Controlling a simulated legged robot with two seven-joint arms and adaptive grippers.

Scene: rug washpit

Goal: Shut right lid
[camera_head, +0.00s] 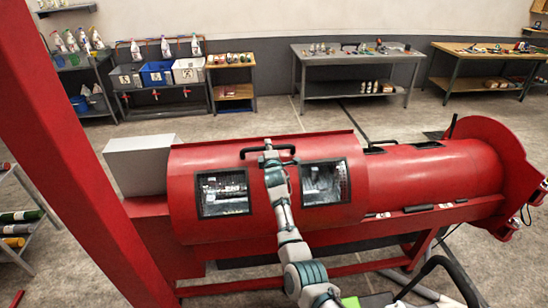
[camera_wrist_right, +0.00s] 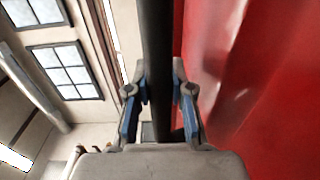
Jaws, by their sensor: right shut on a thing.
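A red drum machine (camera_head: 445,178) lies across the middle of the head view. Its left part has a curved red lid (camera_head: 270,210) with two dark-framed windows and a black bar handle (camera_head: 286,150) near the top. My right gripper (camera_head: 268,151) reaches up over this lid to the handle. In the right wrist view the black handle bar (camera_wrist_right: 157,45) runs between the blue-padded fingers of my right gripper (camera_wrist_right: 157,95), which is shut on it. The red lid surface (camera_wrist_right: 245,80) is close on the right there. I cannot tell how far the lid stands open. My left gripper is out of view.
A red post (camera_head: 75,160) slants down the left side. A pale box (camera_head: 140,163) stands at the machine's left end. A grey workbench (camera_head: 355,60), a wooden bench (camera_head: 490,62) and bottle shelves stand behind. Black hoses (camera_head: 440,262) lie at lower right. Open floor separates the machine from the benches.

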